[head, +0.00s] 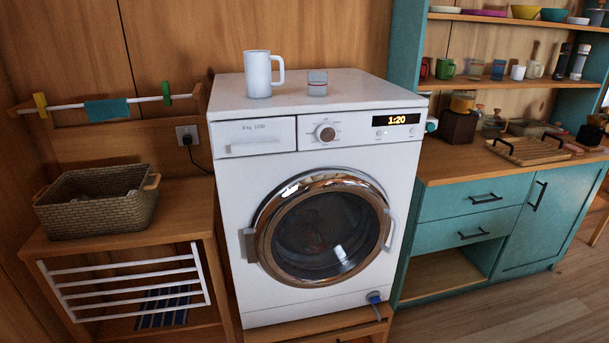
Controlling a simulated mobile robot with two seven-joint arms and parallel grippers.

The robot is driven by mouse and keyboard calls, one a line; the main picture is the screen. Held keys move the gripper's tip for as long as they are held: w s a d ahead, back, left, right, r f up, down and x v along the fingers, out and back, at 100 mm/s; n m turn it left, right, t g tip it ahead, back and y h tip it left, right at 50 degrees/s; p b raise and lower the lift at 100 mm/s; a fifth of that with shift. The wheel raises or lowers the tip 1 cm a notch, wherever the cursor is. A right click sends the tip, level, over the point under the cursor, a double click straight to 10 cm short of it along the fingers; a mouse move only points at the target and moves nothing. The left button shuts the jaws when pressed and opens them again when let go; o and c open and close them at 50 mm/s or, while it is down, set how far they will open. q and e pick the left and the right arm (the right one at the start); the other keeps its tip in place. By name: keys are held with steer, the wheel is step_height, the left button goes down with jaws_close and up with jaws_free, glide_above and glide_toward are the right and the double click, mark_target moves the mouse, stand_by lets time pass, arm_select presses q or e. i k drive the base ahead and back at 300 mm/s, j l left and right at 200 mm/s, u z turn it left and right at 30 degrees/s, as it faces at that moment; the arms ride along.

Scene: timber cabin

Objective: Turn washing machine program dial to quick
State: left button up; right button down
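The white washing machine (233,220) stands in the middle of the head view, with its round chrome-rimmed door (325,228) shut. Neither of my grippers is in view.
A white mug (258,76) and a small glass (317,84) stand on the machine's top. A wicker basket (97,207) sits on the wooden stand at left. A teal cabinet (470,215) adjoins at right. The space before the dial is clear.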

mark_target(326, 132)
steer(key=i+j+z, duration=0.15)
steer(key=j, duration=0.25)
steer(key=i+j+z, duration=0.15)
steer(key=j, duration=0.2)
steer(key=j+z, duration=0.1)
steer(key=j, duration=0.3)
steer(key=i+j+z, duration=0.15)
steer(key=j, duration=0.3)
